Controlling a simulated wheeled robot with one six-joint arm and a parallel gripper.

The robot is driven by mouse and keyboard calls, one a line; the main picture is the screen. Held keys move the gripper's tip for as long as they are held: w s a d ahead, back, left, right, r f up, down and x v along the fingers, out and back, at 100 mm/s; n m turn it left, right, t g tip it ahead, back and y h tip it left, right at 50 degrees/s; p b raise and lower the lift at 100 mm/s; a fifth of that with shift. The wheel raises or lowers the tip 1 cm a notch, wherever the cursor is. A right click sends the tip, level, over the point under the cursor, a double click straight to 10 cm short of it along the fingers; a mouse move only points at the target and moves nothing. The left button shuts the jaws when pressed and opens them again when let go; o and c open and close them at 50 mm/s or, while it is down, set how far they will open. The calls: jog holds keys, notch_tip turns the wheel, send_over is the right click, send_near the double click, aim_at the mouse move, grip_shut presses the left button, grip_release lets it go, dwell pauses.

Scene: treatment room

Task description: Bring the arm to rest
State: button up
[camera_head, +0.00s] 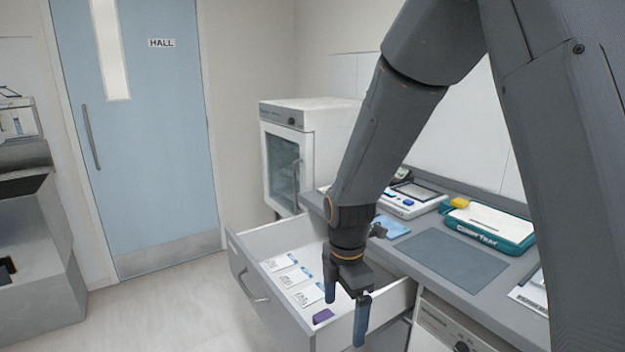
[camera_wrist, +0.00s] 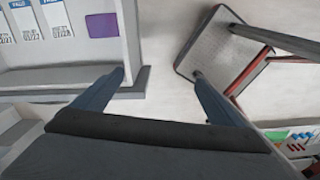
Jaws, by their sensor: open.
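My gripper (camera_head: 346,312) hangs at the end of my arm, above the front right part of an open drawer (camera_head: 254,295). Its two blue-grey fingers point down and stand apart with nothing between them. In the wrist view the fingers of my gripper (camera_wrist: 160,92) are spread, with the drawer's corner and the floor beyond them. My arm reaches down from the upper right of the head view and hides part of the counter and drawer.
The drawer holds several white packets (camera_head: 293,276) and a purple item (camera_head: 322,316). The grey counter (camera_head: 400,254) bears a teal tray (camera_head: 490,228), a dark mat (camera_head: 455,258) and a scale-like device (camera_head: 412,200). A white cabinet (camera_head: 318,122) stands behind. Floor is clear toward the blue door (camera_head: 150,150).

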jog(key=s+d+f+m+b, duration=0.3)
jog(key=s+d+m+b, duration=0.4)
jog(key=m, duration=1.5)
jog(key=shift+s+d+m, duration=0.4)
jog(key=shift+s+d, duration=2)
jog(key=shift+d, duration=0.5)
